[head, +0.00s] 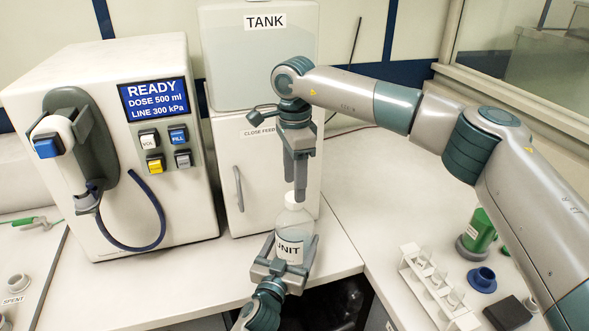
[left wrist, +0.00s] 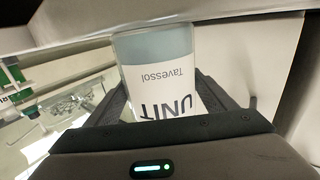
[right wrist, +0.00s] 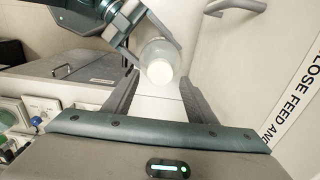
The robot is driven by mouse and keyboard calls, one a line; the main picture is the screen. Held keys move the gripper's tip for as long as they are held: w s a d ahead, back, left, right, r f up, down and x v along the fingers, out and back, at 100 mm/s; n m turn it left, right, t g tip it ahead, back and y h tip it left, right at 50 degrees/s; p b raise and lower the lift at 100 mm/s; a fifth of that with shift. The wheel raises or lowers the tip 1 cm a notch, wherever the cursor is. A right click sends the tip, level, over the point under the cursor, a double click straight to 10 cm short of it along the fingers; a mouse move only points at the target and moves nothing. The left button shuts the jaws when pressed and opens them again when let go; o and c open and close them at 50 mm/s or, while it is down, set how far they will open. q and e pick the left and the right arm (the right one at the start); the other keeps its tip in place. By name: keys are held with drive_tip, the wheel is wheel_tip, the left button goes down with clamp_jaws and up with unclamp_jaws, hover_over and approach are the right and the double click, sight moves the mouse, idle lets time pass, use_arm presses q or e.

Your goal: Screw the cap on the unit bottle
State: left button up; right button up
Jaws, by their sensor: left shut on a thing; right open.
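The clear unit bottle (head: 291,222) stands upright near the bench front, with a white UNIT label, also seen in the left wrist view (left wrist: 168,75). My left gripper (head: 286,262) is shut around its lower body. A white cap (head: 292,198) sits at the top of the bottle; whether it is screwed tight cannot be told. My right gripper (head: 297,183) points down just above the cap, jaws open. In the right wrist view the round cap (right wrist: 159,72) lies between and slightly beyond the open fingertips, apart from both fingers.
A dosing machine (head: 105,200) with a READY display and a hose stands left. A TANK cabinet (head: 250,175) with a handle is close behind the bottle. At right are a white rack of tubes (head: 437,290), a blue ring-shaped part (head: 482,279) and a green container (head: 478,232).

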drive_tip(key=shift+f, duration=1.95)
drive_tip(key=c, duration=1.1)
drive_tip(key=shift+c, duration=0.2)
drive_tip(key=m, duration=0.3)
drive_tip(key=shift+m, duration=0.3)
drive_tip(key=m, duration=1.1)
drive_tip(key=o, duration=1.3)
drive_tip(key=shift+c, duration=0.2)
